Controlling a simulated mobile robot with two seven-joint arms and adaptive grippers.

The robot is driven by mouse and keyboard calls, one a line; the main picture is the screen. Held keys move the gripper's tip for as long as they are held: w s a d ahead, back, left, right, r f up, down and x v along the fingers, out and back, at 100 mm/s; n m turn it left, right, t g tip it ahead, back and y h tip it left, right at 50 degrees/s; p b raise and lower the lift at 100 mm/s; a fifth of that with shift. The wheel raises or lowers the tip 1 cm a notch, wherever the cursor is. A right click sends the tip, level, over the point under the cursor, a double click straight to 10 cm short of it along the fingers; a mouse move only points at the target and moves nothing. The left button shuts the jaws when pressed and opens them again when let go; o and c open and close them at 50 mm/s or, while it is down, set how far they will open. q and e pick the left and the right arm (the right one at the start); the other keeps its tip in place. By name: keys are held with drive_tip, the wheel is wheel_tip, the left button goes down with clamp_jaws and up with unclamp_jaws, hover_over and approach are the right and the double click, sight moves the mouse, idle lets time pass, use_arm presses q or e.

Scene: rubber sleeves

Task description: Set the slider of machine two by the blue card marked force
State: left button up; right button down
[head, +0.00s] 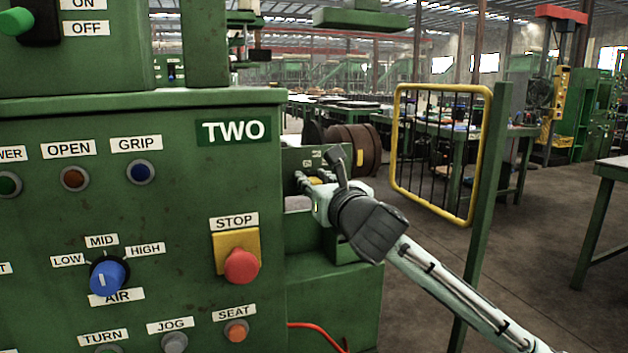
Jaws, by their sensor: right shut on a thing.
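Machine two is the green cabinet (190,180) with the white-on-green sign TWO (233,131). My right gripper (312,182) reaches in from the lower right to a small panel (303,158) with pale marks on the machine's right side. Its fingers are shut on a small yellow piece (316,181), which looks like the slider's knob; the fingers hide most of it and the slider's track. I cannot read the slider's setting. No blue card marked force shows. My left gripper is out of view.
The machine's front has a red STOP button (241,266), a blue AIR knob (108,277) and several small buttons. A red cable (318,331) hangs low.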

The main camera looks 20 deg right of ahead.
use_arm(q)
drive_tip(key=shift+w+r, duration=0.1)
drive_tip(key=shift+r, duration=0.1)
use_arm(e)
drive_tip(key=shift+d, duration=0.45)
use_arm(q)
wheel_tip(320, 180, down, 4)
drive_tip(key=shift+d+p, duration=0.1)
drive_tip(key=shift+p, duration=0.7)
use_arm(e)
drive_tip(key=d, duration=0.3)
drive_tip(key=shift+w+d, duration=0.1)
drive_tip(key=shift+d, duration=0.2)
drive_tip(key=c, duration=1.3)
unclamp_jaws()
drive_tip(key=shift+d, duration=0.15)
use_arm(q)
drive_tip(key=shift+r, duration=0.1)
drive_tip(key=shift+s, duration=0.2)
use_arm(e)
drive_tip(key=s, duration=1.2)
drive_tip(key=shift+d, duration=0.1)
